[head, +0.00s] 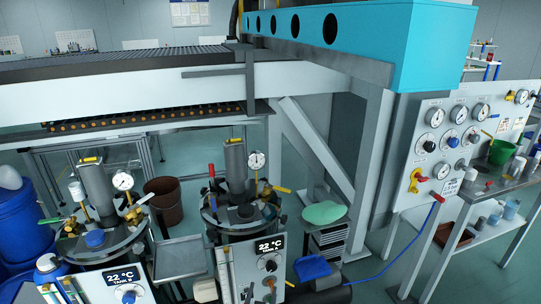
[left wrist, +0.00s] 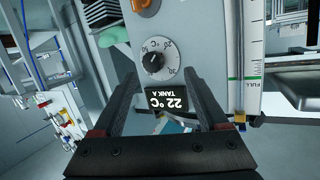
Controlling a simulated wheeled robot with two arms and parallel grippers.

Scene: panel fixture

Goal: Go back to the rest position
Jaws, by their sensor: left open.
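My left gripper (left wrist: 160,82) shows in the left wrist view, open, with its two dark fingers apart and nothing between them. Beyond the fingers is the front panel of tank A (left wrist: 205,58), seen upside down, with a round dial (left wrist: 155,60) and a display (left wrist: 167,101) reading 22 °C. Whether the fingertips touch the panel I cannot tell. In the head view tank A (head: 240,215) stands at the lower middle, its display (head: 270,245) and dial (head: 270,266) uncovered. I cannot make out the left gripper there. My right gripper is in neither view.
Tank B (head: 100,240) stands left of tank A, with a blue barrel (head: 22,225) beyond it. A grey tray (head: 180,257) lies between the tanks. A green-topped stack (head: 325,212) and a gauge panel (head: 447,140) are to the right. A large press frame (head: 130,80) spans the back.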

